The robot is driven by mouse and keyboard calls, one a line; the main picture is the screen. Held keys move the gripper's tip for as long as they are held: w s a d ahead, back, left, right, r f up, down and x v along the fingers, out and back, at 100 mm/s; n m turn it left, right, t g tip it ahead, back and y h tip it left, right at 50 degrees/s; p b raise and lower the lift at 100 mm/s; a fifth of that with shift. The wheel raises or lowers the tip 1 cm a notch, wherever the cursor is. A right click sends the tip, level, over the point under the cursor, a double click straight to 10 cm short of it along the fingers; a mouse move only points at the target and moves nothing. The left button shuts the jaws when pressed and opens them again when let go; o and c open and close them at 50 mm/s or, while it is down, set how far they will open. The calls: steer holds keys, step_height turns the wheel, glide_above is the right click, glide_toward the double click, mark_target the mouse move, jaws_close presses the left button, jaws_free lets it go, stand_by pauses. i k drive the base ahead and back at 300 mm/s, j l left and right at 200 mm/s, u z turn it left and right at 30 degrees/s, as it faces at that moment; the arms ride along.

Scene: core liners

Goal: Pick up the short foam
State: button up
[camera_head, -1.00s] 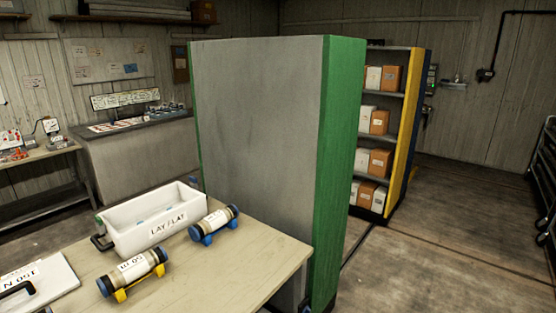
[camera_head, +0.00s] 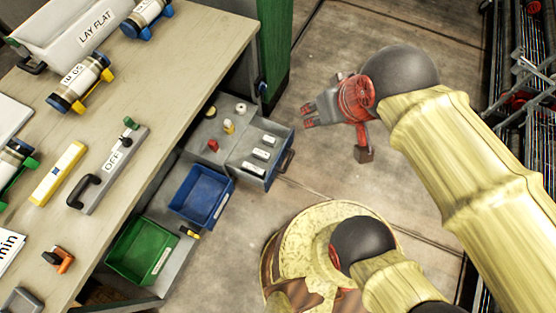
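No piece is clearly marked as the short foam. Several small white labelled blocks (camera_head: 262,154) lie in the right part of an open grey drawer (camera_head: 231,166) under the table edge; I cannot tell whether one is the foam. The drawer's left part holds a small yellow piece (camera_head: 229,127), a red one (camera_head: 213,145) and a white one (camera_head: 241,108). My gripper (camera_head: 307,115) is in the air to the right of the drawer, fingers pointing left. Its fingertips look apart, with nothing between them.
A blue bin (camera_head: 203,194) and a green bin (camera_head: 141,250) sit in the pulled-out storage below the table (camera_head: 190,75). On the table are a white LAY FLAT box (camera_head: 66,37), capped tubes (camera_head: 80,82), a yellow bar (camera_head: 58,173) and an OFF-labelled bar (camera_head: 114,163). Floor right of the drawer is clear.

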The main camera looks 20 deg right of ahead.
mark_target(268, 140)
steer(key=l+u, duration=0.1)
steer(key=u, duration=0.3)
steer(key=k+u, duration=0.1)
steer(key=u, duration=0.3)
steer(key=l+u, duration=0.1)
steer(key=u, duration=0.3)
steer(key=k+u, duration=0.1)
steer(key=u, duration=0.3)
steer(key=k+l, duration=0.15)
steer(key=k, duration=0.25)
steer(key=k+l, duration=0.15)
steer(key=k, duration=0.2)
steer(key=k+l, duration=0.15)
steer(key=k, duration=0.25)
steer(key=i+l+z, duration=0.5)
steer(key=i+l, duration=0.2)
